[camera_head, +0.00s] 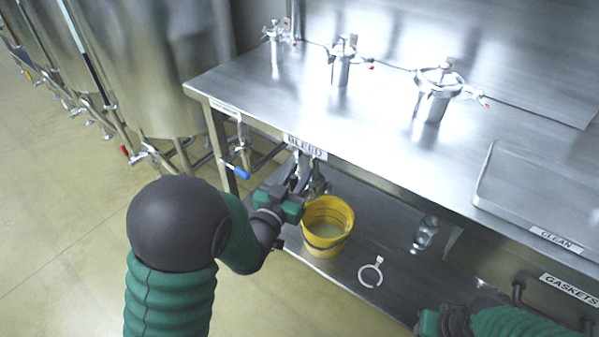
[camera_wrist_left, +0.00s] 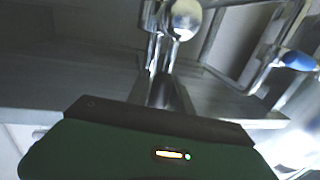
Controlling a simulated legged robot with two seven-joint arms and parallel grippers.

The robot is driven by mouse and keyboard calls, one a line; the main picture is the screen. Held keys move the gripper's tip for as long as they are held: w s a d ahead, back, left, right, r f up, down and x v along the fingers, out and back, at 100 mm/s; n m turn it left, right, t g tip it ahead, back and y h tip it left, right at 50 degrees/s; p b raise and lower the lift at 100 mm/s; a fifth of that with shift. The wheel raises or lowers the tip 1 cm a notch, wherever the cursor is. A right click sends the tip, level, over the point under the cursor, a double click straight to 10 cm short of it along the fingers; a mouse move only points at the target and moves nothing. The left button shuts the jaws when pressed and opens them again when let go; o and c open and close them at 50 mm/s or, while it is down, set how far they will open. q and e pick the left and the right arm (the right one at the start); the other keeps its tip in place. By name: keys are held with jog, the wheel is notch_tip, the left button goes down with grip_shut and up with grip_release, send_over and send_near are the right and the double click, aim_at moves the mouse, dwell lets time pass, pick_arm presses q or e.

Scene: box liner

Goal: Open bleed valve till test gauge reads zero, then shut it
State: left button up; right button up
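The BLEED label (camera_head: 305,146) is on the bench's front edge, with metal valve fittings (camera_head: 318,184) below it. My left gripper (camera_head: 300,172) reaches under this edge, right at the fittings. In the left wrist view, its dark fingers (camera_wrist_left: 163,92) point at a shiny rounded metal fitting (camera_wrist_left: 183,18). Whether they touch or grip it cannot be told. A blue-handled valve (camera_head: 237,171) hangs to the left; its blue handle also shows in the left wrist view (camera_wrist_left: 298,60). My right gripper (camera_head: 430,322) is at the bottom right, its fingers unclear. No gauge face is readable.
A yellow bucket (camera_head: 328,226) stands on the lower shelf (camera_head: 345,268) below the fittings. A pale ring clamp (camera_head: 371,272) and a clear glass item (camera_head: 426,232) lie nearby. Three metal housings stand on the bench (camera_head: 300,105). A CLEAN tray (camera_head: 540,195) is at right; steel tanks (camera_head: 150,70) at left.

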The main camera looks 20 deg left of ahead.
pick_arm(q)
jog(key=shift+d, duration=0.1)
grip_shut()
dwell(1.0)
